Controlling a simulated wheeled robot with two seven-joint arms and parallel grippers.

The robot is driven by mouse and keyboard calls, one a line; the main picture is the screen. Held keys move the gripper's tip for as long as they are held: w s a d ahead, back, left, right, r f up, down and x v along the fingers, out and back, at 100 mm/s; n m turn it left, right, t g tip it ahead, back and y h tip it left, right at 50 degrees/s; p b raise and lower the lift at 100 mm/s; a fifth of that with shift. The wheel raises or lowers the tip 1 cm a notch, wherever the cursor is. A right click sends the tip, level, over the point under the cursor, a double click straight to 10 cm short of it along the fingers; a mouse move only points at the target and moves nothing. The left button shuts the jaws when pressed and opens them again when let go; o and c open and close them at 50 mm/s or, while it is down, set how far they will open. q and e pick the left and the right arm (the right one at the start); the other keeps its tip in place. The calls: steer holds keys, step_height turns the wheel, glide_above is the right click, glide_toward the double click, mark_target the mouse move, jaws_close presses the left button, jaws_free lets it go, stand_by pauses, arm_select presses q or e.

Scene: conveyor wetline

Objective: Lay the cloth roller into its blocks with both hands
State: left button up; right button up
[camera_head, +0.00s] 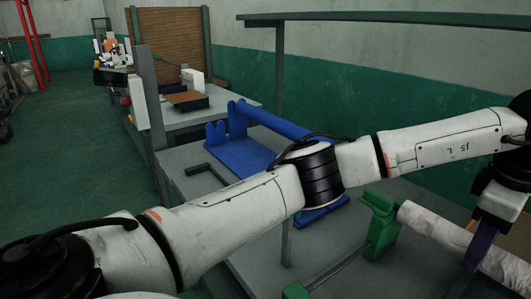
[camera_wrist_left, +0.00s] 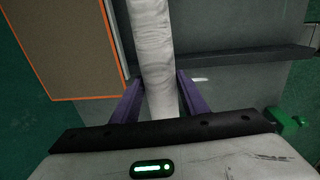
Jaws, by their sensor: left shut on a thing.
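The cloth roller (camera_head: 436,231) is a long white wrapped cylinder at the lower right. It runs up the middle of the left wrist view (camera_wrist_left: 153,50). My left gripper (camera_head: 478,250) reaches down over it from the right, its purple fingers one on each side (camera_wrist_left: 158,98), shut on it. A green block (camera_head: 380,225) stands by the roller's left end. I cannot tell whether that end rests in it. Another green part (camera_head: 295,291) shows at the bottom edge. The roller's other end is out of the picture. My right gripper is not in view.
A blue stand (camera_head: 230,158) with a blue roller (camera_head: 275,122) sits behind my left arm, which hides part of it. The grey table (camera_head: 190,185) has a bare patch at left. A brown orange-edged panel (camera_wrist_left: 62,45) lies beside the roller in the left wrist view.

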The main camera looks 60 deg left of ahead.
arm_select(q)
steer(key=shift+f, duration=0.25)
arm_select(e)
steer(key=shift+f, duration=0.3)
arm_select(q)
steer(key=shift+f, duration=0.2)
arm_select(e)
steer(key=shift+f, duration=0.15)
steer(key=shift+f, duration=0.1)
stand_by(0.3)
arm_select(q)
steer(key=o, duration=1.5)
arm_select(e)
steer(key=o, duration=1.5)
arm_select(q)
steer(key=shift+f, duration=0.1)
steer(key=o, duration=0.6)
steer(key=shift+c, duration=0.2)
